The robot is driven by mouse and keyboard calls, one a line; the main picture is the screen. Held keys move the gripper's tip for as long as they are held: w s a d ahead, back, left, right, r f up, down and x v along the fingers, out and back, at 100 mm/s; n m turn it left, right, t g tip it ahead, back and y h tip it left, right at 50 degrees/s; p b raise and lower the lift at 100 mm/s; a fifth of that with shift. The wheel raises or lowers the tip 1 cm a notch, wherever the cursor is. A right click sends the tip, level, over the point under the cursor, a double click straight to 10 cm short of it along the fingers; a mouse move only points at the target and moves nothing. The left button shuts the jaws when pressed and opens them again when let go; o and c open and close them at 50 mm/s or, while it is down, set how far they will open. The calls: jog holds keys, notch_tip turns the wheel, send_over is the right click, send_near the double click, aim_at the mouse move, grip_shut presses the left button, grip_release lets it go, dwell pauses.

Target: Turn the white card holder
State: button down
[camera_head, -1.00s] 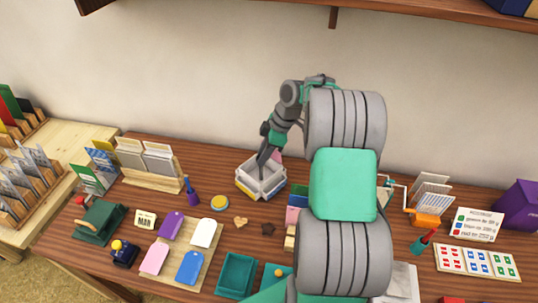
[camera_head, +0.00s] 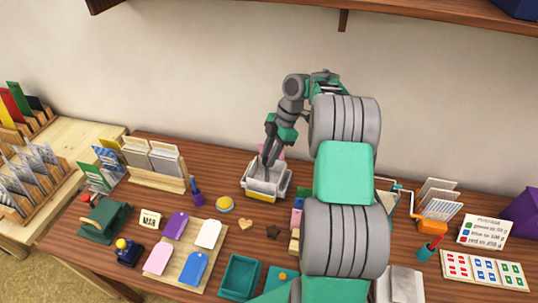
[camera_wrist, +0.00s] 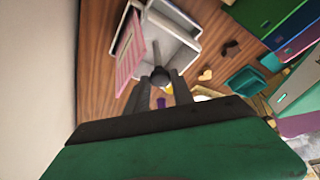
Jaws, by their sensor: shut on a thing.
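The white card holder (camera_head: 283,190) stands at the back middle of the table, a pale open box with a yellow patch low on its front. In the wrist view the holder (camera_wrist: 182,22) shows its walls, with a pink lined card (camera_wrist: 129,54) at its left side. A grey rod with a dark round knob (camera_wrist: 160,76) rises from it. My gripper (camera_head: 265,164) reaches down into the holder from above. In the wrist view my gripper (camera_wrist: 160,86) has its fingers closed on the knob. The fingertips' exact contact is partly hidden.
A yellow-topped round pad (camera_head: 224,204), a heart-shaped piece (camera_head: 245,224) and a dark star piece (camera_head: 273,232) lie in front of the holder. A wooden card rack (camera_head: 160,180) and a purple stamp (camera_head: 197,196) stand to its left. My arm hides part of the table's right half.

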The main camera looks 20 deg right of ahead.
jog(key=shift+w+n, duration=0.1)
jog(key=shift+n, duration=0.4)
dwell(0.3)
jog(key=c, duration=1.1)
grip_release()
jog(key=p+v, duration=0.4)
jog(key=v, duration=0.3)
jog(key=shift+r, duration=0.4)
jog(key=shift+w, duration=0.15)
